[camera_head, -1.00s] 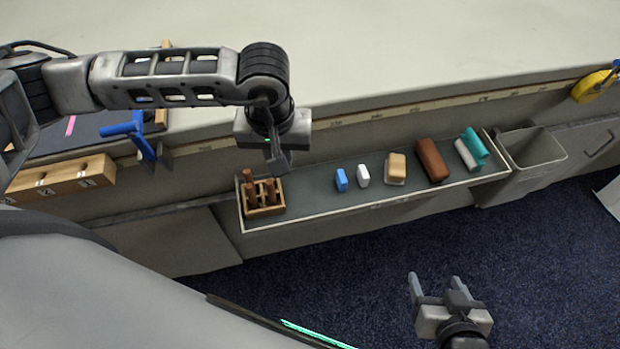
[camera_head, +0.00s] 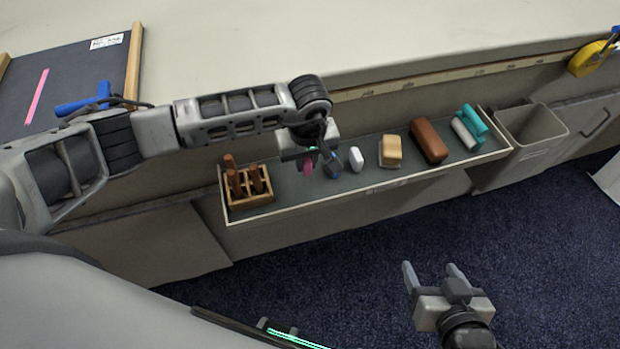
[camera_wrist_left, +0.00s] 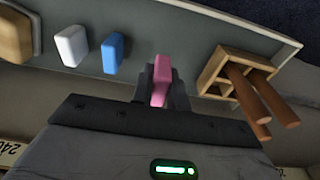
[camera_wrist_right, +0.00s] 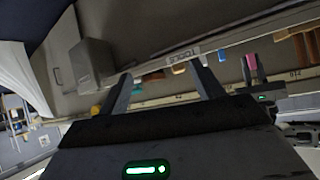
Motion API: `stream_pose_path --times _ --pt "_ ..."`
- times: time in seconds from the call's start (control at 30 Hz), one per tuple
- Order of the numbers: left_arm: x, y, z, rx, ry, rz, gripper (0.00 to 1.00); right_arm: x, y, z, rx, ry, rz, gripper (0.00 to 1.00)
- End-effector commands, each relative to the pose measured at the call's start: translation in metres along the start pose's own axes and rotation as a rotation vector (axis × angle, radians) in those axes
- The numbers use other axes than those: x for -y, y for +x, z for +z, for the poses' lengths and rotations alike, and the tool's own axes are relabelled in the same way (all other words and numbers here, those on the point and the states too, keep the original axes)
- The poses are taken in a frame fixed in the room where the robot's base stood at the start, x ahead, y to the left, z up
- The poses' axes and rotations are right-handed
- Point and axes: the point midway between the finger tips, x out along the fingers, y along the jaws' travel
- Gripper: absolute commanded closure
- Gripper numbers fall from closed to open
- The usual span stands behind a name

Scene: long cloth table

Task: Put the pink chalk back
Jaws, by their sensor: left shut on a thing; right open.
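The pink chalk (camera_wrist_left: 161,80) is between the fingers of my left gripper (camera_wrist_left: 160,88) in the left wrist view. In the head view the chalk (camera_head: 308,167) shows under the left gripper (camera_head: 322,160), over the tray (camera_head: 290,208). I cannot tell whether it touches the tray floor. A blue chalk (camera_wrist_left: 113,53) and a white chalk (camera_wrist_left: 72,46) lie side by side in the tray; the white one (camera_head: 356,158) also shows in the head view. My right gripper (camera_head: 435,270) is open and empty, above the floor in front of the tray.
A wooden holder with brown sticks (camera_head: 249,190) stands at the tray's left end. A tan sponge (camera_head: 391,151), a brown eraser (camera_head: 428,140) and teal and white rolls (camera_head: 472,124) lie to the right. A grey bin (camera_head: 533,131) hangs beyond. A dark board with a pink line (camera_head: 37,97) lies upper left.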

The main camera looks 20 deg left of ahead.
Motion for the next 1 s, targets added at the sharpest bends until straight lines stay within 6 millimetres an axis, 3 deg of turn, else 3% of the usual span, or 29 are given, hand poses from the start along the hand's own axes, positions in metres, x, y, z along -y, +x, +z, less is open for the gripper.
stream_pose_path --times 0.23,0.47,0.87,0.9,0.97,1.0 --pt "-0.009 0.015 -0.005 -0.001 0.0 0.001 1.0 0.002 0.006 0.005 -0.019 0.025 -0.01 0.33" --pt "-0.011 0.048 -0.003 0.001 0.0 -0.001 1.0 0.004 0.013 0.009 -0.043 0.055 -0.023 0.33" --pt "-0.011 0.051 -0.003 -0.002 0.001 0.0 1.0 0.004 0.014 0.01 -0.048 0.061 -0.027 0.33" --pt "-0.011 0.05 -0.003 -0.002 0.001 0.0 0.76 0.005 0.013 0.008 -0.048 0.063 -0.027 0.33" --pt "-0.011 0.05 -0.003 -0.001 0.001 0.0 0.62 0.005 0.012 0.008 -0.047 0.063 -0.027 0.33" --pt "-0.011 0.05 -0.003 -0.001 0.001 0.0 0.62 0.005 0.012 0.008 -0.047 0.063 -0.027 0.33"
